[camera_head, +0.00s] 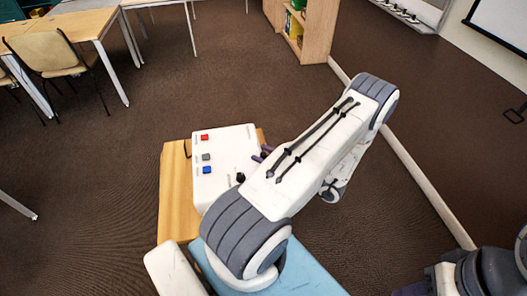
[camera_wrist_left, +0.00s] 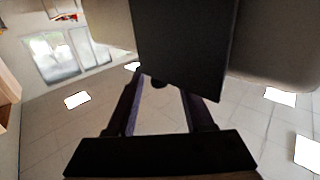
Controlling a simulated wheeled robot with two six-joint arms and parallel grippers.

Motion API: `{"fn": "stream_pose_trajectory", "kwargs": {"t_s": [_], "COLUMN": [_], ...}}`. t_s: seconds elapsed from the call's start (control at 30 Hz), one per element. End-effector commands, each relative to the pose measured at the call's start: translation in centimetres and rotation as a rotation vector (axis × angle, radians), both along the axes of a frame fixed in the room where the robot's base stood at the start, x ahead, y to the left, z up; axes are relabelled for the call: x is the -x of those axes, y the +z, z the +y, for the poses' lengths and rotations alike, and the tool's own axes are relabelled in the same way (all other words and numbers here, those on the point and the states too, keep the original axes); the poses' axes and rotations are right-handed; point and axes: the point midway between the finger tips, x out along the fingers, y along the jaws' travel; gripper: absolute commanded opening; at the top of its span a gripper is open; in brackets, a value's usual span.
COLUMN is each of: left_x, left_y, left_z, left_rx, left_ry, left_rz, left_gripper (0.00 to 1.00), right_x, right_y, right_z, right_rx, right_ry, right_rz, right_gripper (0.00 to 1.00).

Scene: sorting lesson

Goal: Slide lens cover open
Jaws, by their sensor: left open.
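A white box (camera_head: 228,150) with a red, a grey and a blue button and a black knob (camera_head: 240,178) stands on a small wooden table. I cannot make out a lens cover in the head view; my left arm hides the box's right side. My left gripper (camera_head: 262,153) is at that right side, mostly hidden behind the arm, with only dark fingertips showing. In the left wrist view the gripper (camera_wrist_left: 165,105) is open, its two fingers apart. A dark flat slab (camera_wrist_left: 185,45) stands in front of and partly between them; I cannot tell what it is or whether they touch it.
The wooden table (camera_head: 173,205) shows left of the box, and a light blue surface (camera_head: 305,275) lies below my arm. A wooden shelf (camera_head: 318,30) stands at the back. Desks and a chair (camera_head: 48,52) are at the far left. Brown floor between them is clear.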

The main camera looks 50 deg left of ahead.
Motion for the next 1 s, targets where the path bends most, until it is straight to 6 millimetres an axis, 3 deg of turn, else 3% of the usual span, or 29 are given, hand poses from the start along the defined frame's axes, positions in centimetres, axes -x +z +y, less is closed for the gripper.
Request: {"fn": "stream_pose_trajectory", "kwargs": {"t_s": [0.33, 0.37, 0.47, 0.5, 1.0], "left_x": [0.14, 0.13, 0.13, 0.13, 0.11], "left_y": [-0.04, -0.04, -0.04, -0.04, -0.02], "left_z": [0.52, 0.51, 0.5, 0.5, 0.48], "left_rx": [0.001, 0.001, 0.001, 0.001, 0.001], "left_ry": [-0.001, -0.001, -0.001, -0.001, -0.001], "left_rz": [-0.001, -0.001, -0.001, -0.001, -0.001], "left_gripper": [0.52, 0.44, 0.06, 0.0, 0.0], "right_x": [0.01, 0.01, 0.01, 0.01, 0.01], "right_y": [0.13, 0.13, 0.13, 0.13, 0.14], "right_z": [0.0, 0.0, 0.0, 0.0, 0.0], "right_rx": [0.0, 0.0, 0.0, 0.0, 0.0], "right_ry": [0.0, 0.0, 0.0, 0.0, 0.0], "right_rz": [0.0, 0.0, 0.0, 0.0, 0.0], "right_gripper": [0.4, 0.4, 0.4, 0.4, 0.4]}}
